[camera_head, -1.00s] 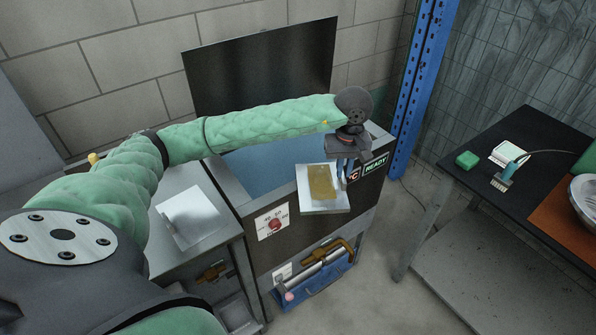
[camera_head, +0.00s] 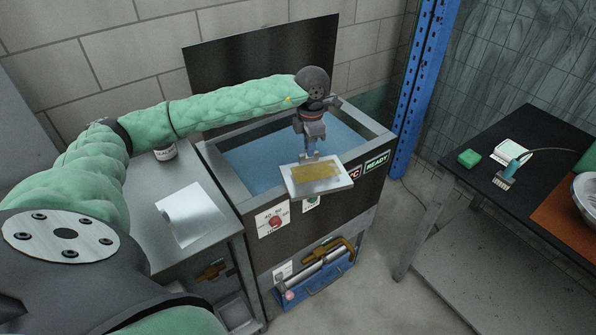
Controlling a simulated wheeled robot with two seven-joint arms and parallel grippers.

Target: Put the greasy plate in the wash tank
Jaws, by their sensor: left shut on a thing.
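The greasy plate (camera_head: 332,187) is a pale rectangular plate with a yellow-brown greasy patch on its top. My left gripper (camera_head: 309,158) is shut on its far edge. It holds the plate tilted, over the front rim of the wash tank as seen in this view. The wash tank (camera_head: 245,215) is a dark-fronted box with blue liquid inside, a raised black lid behind it and a READY sign on its front. The plate hides part of the front rim and panel. My right gripper is not in view.
A grey side table (camera_head: 158,228) with a white sheet (camera_head: 191,213) and a jar (camera_head: 165,151) adjoins the tank on the left. A blue post (camera_head: 423,90) stands right of it. A dark bench (camera_head: 520,180) at right holds a green sponge (camera_head: 468,158) and a brush (camera_head: 509,173).

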